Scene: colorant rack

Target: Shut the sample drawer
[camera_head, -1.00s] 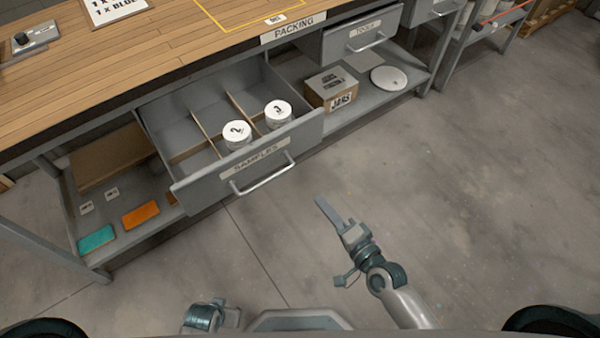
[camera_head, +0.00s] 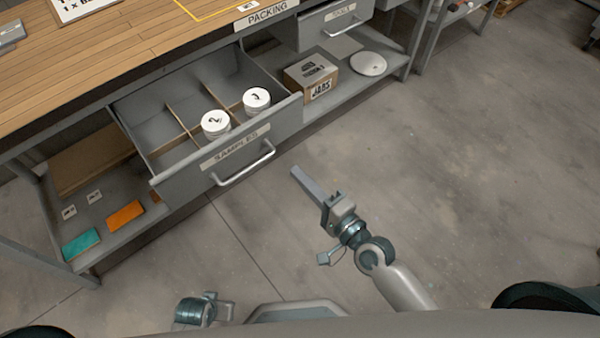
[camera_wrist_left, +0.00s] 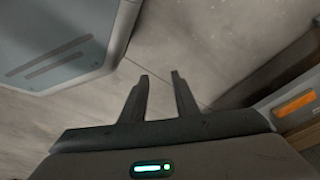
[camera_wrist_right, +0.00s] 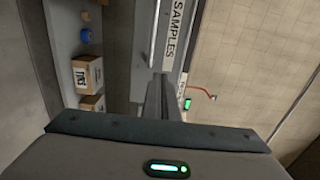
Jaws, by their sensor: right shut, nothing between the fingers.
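The sample drawer (camera_head: 208,171) is pulled out from under the workbench, with its SAMPLES label and bar handle (camera_head: 246,166) facing me. Dividers split it, and two white-lidded jars marked 2 (camera_head: 215,122) and 3 (camera_head: 257,99) stand in it. My right gripper (camera_head: 296,173) is shut and empty, in front of the drawer, right of the handle and apart from it in the head view. In the right wrist view the drawer front (camera_wrist_right: 174,40) lies ahead of the fingers. My left gripper (camera_wrist_left: 162,78) is open and empty over the floor; its fingers are hidden in the head view.
A box marked JARS (camera_head: 311,78) and a white round lid (camera_head: 368,63) sit on the lower shelf. A teal item (camera_head: 81,244) and an orange item (camera_head: 125,216) lie on the shelf at left. The floor before the drawer is clear.

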